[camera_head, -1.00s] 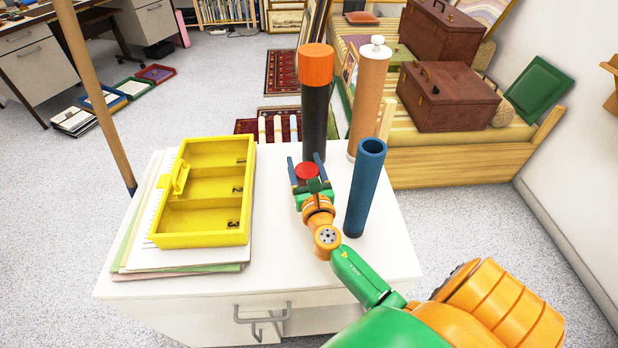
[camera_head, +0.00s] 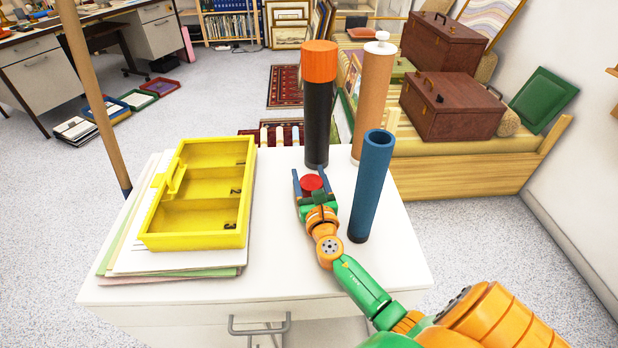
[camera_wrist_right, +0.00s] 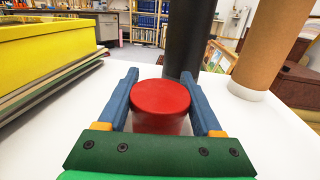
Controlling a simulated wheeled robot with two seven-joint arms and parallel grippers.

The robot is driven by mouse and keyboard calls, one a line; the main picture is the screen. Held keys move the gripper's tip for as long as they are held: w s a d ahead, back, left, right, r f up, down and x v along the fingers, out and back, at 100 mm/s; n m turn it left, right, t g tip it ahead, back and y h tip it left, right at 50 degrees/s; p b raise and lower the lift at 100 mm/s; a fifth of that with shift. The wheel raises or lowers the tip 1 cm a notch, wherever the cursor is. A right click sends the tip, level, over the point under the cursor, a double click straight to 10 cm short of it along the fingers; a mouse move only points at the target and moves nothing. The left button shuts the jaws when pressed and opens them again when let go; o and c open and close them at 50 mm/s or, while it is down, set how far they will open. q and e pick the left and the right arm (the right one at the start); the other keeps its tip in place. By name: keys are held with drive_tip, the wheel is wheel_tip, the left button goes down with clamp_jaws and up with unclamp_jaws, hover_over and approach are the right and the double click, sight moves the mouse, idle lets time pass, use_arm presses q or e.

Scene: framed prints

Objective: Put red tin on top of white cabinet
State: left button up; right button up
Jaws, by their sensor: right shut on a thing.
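The red tin (camera_head: 311,182) is a small round tin with a flat lid. It is over the top of the white cabinet (camera_head: 285,270), close in front of the black tube. My right gripper (camera_head: 311,178) reaches in from the lower right and is shut on the tin, one blue finger on each side. In the right wrist view the tin (camera_wrist_right: 161,98) stands upright between the fingers (camera_wrist_right: 163,95). Its base is hidden behind the gripper's green palm, so I cannot tell if it touches the top. My left gripper is not in view.
A yellow compartment tray (camera_head: 195,240) lies on papers at the cabinet's left. A black tube with an orange cap (camera_head: 318,120), a tan tube (camera_head: 371,105) and a blue tube (camera_head: 370,185) stand at the back and right. The front middle of the top is clear.

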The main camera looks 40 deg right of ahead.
drive_tip(key=o, duration=1.1)
drive_tip(key=shift+s+a+f, duration=0.15)
drive_tip(key=shift+f, duration=0.5)
drive_tip(key=shift+o, duration=0.6)
drive_tip(key=shift+f, duration=0.1)
drive_tip(key=shift+r+p, duration=0.4)
drive_tip(key=shift+p, duration=0.1)
drive_tip(key=shift+s+a+r+p, duration=0.1)
drive_tip(key=shift+s+r+p, duration=0.05)
drive_tip(key=shift+p, duration=0.15)
drive_tip(key=v, duration=1)
drive_tip(key=shift+r, duration=0.15)
drive_tip(key=shift+s+a+r, duration=0.15)
drive_tip(key=shift+s, duration=0.5)
